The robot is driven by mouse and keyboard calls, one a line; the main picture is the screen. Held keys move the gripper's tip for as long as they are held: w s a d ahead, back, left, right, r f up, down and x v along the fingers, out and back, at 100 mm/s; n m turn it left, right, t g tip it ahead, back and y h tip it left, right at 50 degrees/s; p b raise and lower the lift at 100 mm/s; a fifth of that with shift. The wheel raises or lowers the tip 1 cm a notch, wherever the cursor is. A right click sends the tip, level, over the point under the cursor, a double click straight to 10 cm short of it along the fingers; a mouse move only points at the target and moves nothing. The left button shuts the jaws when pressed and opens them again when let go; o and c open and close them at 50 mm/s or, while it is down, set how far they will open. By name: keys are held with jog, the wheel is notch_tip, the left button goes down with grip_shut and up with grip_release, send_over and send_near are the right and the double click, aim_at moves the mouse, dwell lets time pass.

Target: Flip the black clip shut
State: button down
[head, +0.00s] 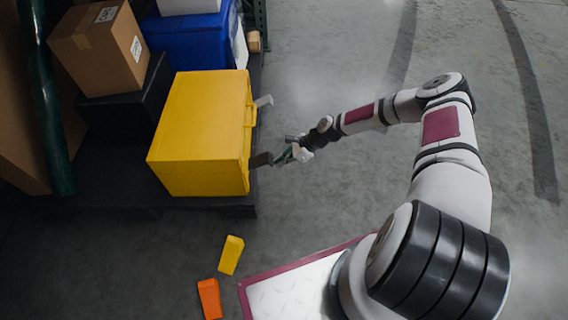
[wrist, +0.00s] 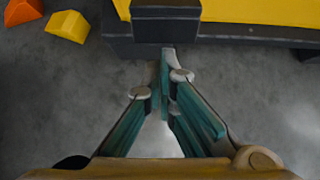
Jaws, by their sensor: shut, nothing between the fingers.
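The yellow tote (head: 203,130) stands on a dark platform. The black clip (head: 261,159) juts out from the near end of its right side, swung outward and not flat against the wall. The clip also shows at the top of the wrist view (wrist: 166,22), in front of the yellow tote wall (wrist: 225,12). My gripper (head: 279,158) is just right of the clip, its fingers shut and empty. In the wrist view the fingertips (wrist: 168,68) are close to the clip's near edge; I cannot tell whether they touch it.
A grey clip (head: 264,101) sticks out farther along the same side. A blue tote (head: 190,42) and cardboard box (head: 100,45) stand behind. A yellow wedge (head: 231,255) and orange wedge (head: 209,298) lie on the floor. The floor to the right is clear.

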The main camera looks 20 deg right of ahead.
jog(key=shift+r, duration=0.15)
jog(key=shift+r+h+p, duration=0.3)
jog(key=shift+h+p, duration=0.1)
jog(key=shift+p, duration=0.45)
